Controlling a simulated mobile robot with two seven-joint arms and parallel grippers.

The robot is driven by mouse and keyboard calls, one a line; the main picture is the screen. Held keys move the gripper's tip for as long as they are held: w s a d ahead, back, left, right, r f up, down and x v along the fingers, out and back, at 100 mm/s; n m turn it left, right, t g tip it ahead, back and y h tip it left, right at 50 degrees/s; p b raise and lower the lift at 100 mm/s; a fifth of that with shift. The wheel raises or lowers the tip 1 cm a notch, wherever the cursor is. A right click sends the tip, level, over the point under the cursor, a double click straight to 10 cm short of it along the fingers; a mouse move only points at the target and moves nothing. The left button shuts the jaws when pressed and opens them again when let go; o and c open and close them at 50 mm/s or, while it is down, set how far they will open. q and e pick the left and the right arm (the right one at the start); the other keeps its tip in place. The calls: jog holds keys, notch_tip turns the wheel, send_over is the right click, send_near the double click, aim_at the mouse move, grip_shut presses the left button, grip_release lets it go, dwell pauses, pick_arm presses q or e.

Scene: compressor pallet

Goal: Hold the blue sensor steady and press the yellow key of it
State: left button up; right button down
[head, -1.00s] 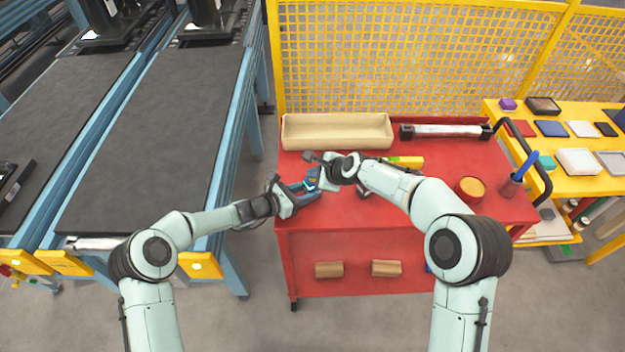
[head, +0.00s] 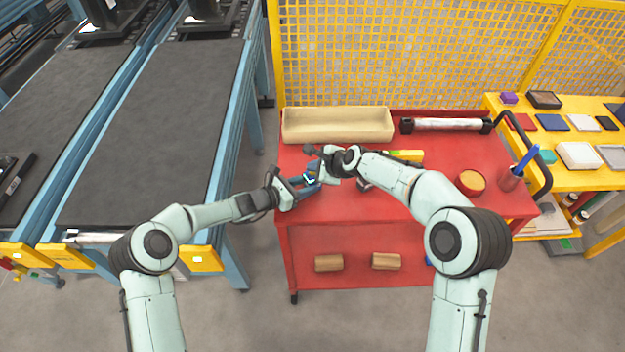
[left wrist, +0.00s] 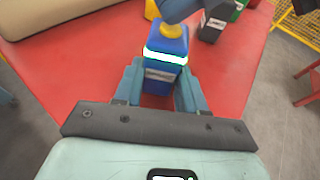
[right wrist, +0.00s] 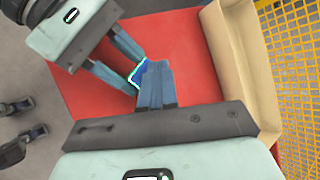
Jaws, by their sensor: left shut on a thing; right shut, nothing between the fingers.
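The blue sensor (left wrist: 166,62) stands between the fingers of my left gripper (left wrist: 160,88), which is shut on it. A bright white band runs around it, and the yellow key (left wrist: 171,31) is on its top. In the head view the sensor (head: 310,179) is small, above the cart's left part. My right gripper (right wrist: 155,68) is shut and empty.
The red cart (head: 420,202) lies under both grippers. A beige tray (head: 337,126) and a grey cylinder (head: 445,125) lie along its back. A round orange-topped container (head: 471,183) and a pen cup (head: 510,178) stand at right. A conveyor (head: 150,130) is at left.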

jog(key=shift+r, duration=0.85)
jog(key=shift+r, duration=2.5)
pick_arm(q)
jog(key=o, duration=0.9)
jog(key=shift+a, duration=0.1)
jog(key=v, duration=1.2)
jog(key=shift+r, duration=0.1)
